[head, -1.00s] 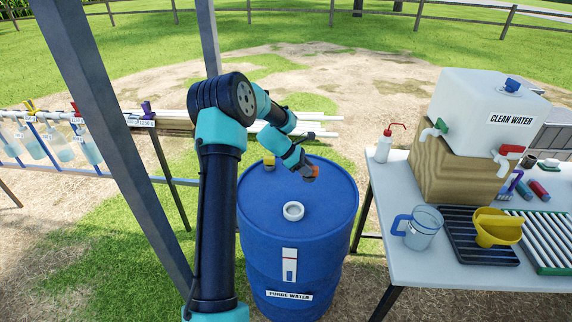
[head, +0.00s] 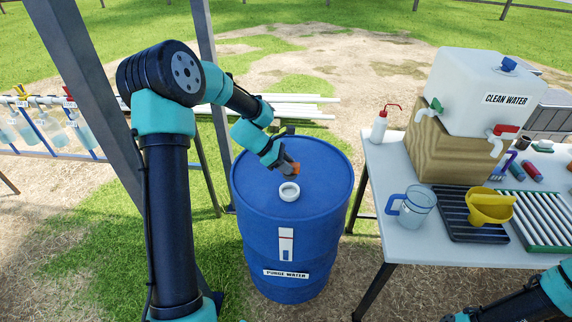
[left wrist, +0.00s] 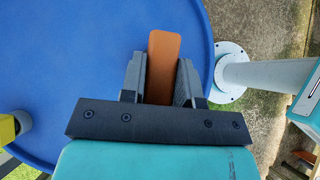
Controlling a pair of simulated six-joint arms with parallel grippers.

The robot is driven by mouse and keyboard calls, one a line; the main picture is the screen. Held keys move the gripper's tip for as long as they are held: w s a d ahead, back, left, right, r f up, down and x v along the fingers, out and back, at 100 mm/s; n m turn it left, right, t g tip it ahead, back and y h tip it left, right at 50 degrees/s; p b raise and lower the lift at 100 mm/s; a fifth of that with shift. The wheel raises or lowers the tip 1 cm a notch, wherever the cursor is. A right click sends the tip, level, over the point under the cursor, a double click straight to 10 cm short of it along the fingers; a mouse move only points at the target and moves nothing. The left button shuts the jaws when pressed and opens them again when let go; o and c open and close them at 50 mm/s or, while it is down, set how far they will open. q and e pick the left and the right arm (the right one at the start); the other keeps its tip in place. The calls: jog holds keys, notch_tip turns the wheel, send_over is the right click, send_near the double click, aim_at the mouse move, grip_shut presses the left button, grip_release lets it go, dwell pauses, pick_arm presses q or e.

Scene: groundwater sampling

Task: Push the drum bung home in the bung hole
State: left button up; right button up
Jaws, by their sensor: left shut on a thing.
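The blue drum (head: 300,240) stands upright in the middle of the head view. The white-rimmed bung hole (head: 289,192) is open on its lid, towards the near side. My left gripper (head: 290,167) is over the lid, just behind the hole. It is shut on an orange-brown piece, which I take for the drum bung (head: 296,169). In the left wrist view the bung (left wrist: 164,62) stands between the jaws of my left gripper (left wrist: 160,80), over the blue lid (left wrist: 70,60). The bung's lower end is hidden, and the hole does not show there.
A dark post (head: 85,90) stands at left.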

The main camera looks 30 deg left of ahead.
aim_at(287, 177)
pick_arm(q)
jog(key=shift+f, duration=2.85)
jog(key=shift+f, duration=1.6)
jog(key=o, duration=0.9)
jog(key=v, duration=1.7)
jog(key=shift+s+a+r, duration=0.1)
jog(key=shift+a+r, duration=0.05)
jog(key=shift+a, duration=0.1)
